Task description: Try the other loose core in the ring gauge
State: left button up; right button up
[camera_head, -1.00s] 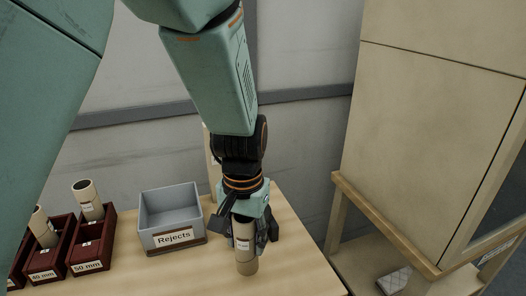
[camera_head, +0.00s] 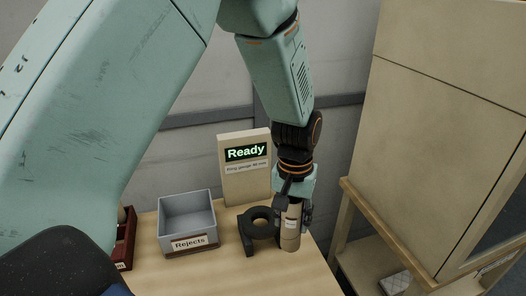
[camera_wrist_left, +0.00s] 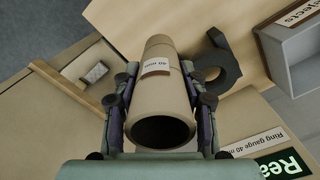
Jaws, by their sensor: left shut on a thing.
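My left gripper (camera_head: 292,208) is shut around a beige tube-shaped core (camera_head: 290,236), which is upright with a small white label. In the left wrist view the core (camera_wrist_left: 162,95) sits between both fingers, its open end facing the camera. I cannot tell whether the core's lower end touches the table. A panel (camera_head: 245,190) behind the gauge shows a lit "Ready" and a ring gauge label. My right gripper is not in view.
A grey bin (camera_head: 186,213) labelled Rejects stands left of the gauge. Part of a dark red box (camera_head: 128,238) shows at the left, mostly hidden by my arm. The table's right edge is close to the core. A wooden cabinet on a stand (camera_head: 440,140) is to the right.

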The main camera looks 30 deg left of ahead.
pick_arm(q)
jog(key=w+a+r+n+p, duration=0.2)
jog(key=a+r+n+p, duration=0.1)
jog(key=a+p, duration=0.3)
jog(key=w+a+r+n+p, duration=0.2)
jog(key=a+r+p, duration=0.15)
jog(key=p, duration=0.45)
notch_tip(320, 180, down, 6)
jog(key=a+b, duration=0.1)
jog(key=b, duration=0.3)
jog(key=shift+s+f+n+b, duration=0.15)
jog(key=shift+f+n+b, duration=0.05)
jog(key=shift+n+b, duration=0.15)
jog(key=shift+a, duration=0.1)
jog(key=shift+p, duration=0.55)
dwell(0.8)
jog(key=shift+f, duration=0.5)
dwell(0.9)
dwell(0.5)
